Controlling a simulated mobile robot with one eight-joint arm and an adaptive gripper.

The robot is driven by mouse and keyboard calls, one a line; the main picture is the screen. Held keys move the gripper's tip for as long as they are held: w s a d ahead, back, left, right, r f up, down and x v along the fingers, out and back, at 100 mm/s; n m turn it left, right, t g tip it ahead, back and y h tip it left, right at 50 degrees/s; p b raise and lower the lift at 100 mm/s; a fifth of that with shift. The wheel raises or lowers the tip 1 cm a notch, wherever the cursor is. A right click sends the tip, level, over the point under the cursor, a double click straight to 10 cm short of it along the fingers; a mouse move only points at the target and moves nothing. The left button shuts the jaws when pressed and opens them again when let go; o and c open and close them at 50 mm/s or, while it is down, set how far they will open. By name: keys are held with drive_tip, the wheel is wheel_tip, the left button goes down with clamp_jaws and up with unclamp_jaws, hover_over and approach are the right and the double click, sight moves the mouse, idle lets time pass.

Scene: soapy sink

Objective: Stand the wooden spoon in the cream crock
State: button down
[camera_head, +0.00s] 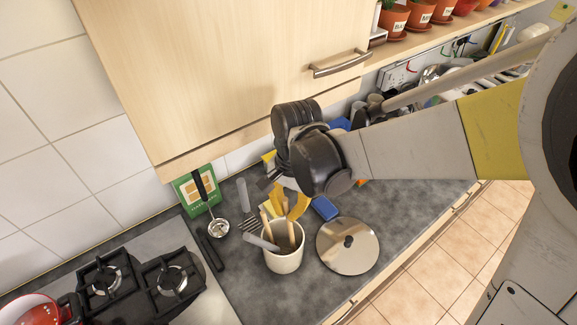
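The cream crock (284,262) stands upright on the dark counter in the head view. Several utensils stick up out of it. One is a thin wooden handle (267,226) leaning to the left. Another wooden piece (291,233) stands near the middle, and a grey handle (261,242) leans out over the left rim. I cannot tell which wooden piece is the spoon.
A round lid (347,246) lies right of the crock. A hob (135,285) with a red pot (30,311) is at left. A whisk or strainer (218,227) and a green card (196,190) are behind left. A wall cabinet (220,70) hangs close above my gripper.

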sight(288, 220)
drive_tip(key=shift+f, duration=0.25)
drive_tip(key=shift+f+b, duration=1.7)
drive_tip(key=shift+b, duration=0.1)
drive_tip(key=shift+c, duration=1.4)
unclamp_jaws()
drive_tip(key=shift+r, duration=0.1)
drive_tip(key=shift+w+d+r+p, duration=0.15)
drive_tip(key=shift+r+p, duration=0.25)
drive_tip(key=shift+r, duration=0.1)
drive_tip(key=shift+w+d+r+p, duration=0.1)
drive_tip(key=shift+w+r+p, duration=0.05)
drive_tip(key=shift+r+p, duration=0.25)
